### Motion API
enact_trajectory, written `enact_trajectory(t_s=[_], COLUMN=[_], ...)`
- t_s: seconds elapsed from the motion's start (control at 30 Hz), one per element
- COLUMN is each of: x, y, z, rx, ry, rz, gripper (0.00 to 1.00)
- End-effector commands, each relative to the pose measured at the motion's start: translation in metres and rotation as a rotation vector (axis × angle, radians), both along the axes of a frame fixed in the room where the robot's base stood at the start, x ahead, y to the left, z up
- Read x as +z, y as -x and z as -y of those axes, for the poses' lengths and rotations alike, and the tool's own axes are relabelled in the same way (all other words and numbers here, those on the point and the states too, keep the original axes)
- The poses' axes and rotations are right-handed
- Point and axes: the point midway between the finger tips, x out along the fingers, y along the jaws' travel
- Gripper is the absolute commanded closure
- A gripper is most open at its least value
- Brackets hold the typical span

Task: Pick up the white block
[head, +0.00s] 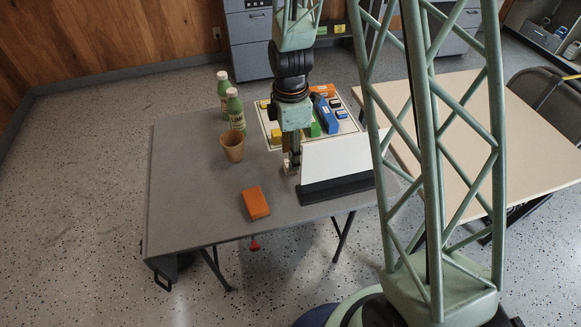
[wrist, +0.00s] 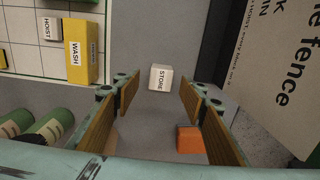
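A small white block marked STORE (wrist: 161,77) lies on the grey table in the wrist view, seen through the gap between my fingers. My gripper (wrist: 160,96) is open and empty, with the block in line with the gap; whether the fingertips are at its height I cannot tell. In the head view my gripper (head: 291,164) points down over the table, just left of a white sign. Another pale block, marked HOIST (wrist: 47,28), stands on the gridded board beside a yellow block marked WASH (wrist: 80,48).
The white sign (head: 335,155) on a dark base stands close at right. An orange block (head: 255,203), a brown cup (head: 232,146) and two green bottles (head: 235,110) are on the grey table (head: 185,195). The gridded board (head: 267,117) with several coloured blocks lies behind.

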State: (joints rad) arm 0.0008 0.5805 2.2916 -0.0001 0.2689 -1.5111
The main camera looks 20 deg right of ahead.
Motion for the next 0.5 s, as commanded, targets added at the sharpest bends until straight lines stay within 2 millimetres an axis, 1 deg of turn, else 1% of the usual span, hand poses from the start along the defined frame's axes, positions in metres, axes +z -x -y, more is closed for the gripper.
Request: enact_trajectory(t_s=[0.03, 0.2, 0.4, 0.5], x=[-0.007, -0.026, -0.040, -0.042], y=[0.001, 0.002, 0.002, 0.002], z=[0.000, -0.001, -0.001, -0.001], rx=[0.000, 0.000, 0.000, 0.000], ry=[0.000, 0.000, 0.000, 0.000], rz=[-0.002, -0.002, -0.001, -0.001], gripper=[0.61, 0.61, 0.61, 0.61])
